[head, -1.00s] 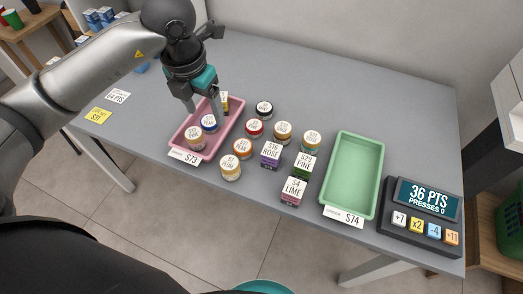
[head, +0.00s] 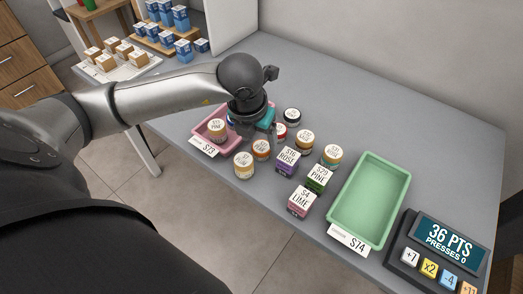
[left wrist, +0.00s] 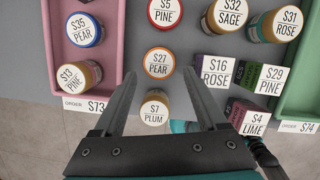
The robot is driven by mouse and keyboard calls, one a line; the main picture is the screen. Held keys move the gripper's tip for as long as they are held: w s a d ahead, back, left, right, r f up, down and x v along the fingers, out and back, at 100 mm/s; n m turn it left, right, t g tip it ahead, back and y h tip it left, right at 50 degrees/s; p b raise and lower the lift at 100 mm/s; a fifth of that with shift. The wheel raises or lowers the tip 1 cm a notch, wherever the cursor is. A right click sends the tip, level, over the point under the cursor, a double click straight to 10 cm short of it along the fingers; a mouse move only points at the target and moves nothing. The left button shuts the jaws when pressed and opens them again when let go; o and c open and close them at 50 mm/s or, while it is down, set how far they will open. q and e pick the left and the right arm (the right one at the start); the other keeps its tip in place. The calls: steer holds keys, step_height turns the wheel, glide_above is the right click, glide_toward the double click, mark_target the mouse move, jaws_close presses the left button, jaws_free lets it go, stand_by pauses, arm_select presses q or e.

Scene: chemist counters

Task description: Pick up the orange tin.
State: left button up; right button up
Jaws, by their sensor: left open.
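The orange tin (head: 261,150), a small round jar with a white lid label S27 PEAR, stands on the grey counter; it also shows in the left wrist view (left wrist: 159,63). My left gripper (left wrist: 159,77) is open and points down, its two fingertips on either side of the near part of this tin in the picture. I cannot tell whether they touch it. In the head view my left gripper (head: 264,138) is just behind and above the tin, and its fingers are partly hidden. My right gripper is not in view.
A yellowish S7 PLUM jar (left wrist: 154,108) stands close in front. A red-rimmed S5 PINE jar (left wrist: 165,12) is behind. Boxes such as purple S16 ROSE (head: 287,162) are to the right. A pink tray (head: 205,134) is left, a green tray (head: 338,218) right.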

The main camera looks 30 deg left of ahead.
mark_target(261, 147)
arm_select(q)
steer(key=shift+f, duration=0.35)
steer(key=b+x, duration=0.1)
steer(key=x, duration=0.2)
steer(key=shift+w+f, duration=0.15)
steer(key=shift+f, duration=0.2)
steer(key=shift+w+f, duration=0.1)
steer(key=shift+f, duration=0.2)
steer(key=c, duration=1.1)
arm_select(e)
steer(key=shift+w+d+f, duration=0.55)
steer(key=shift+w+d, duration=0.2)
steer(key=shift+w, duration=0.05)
arm_select(q)
steer(key=shift+r, duration=0.1)
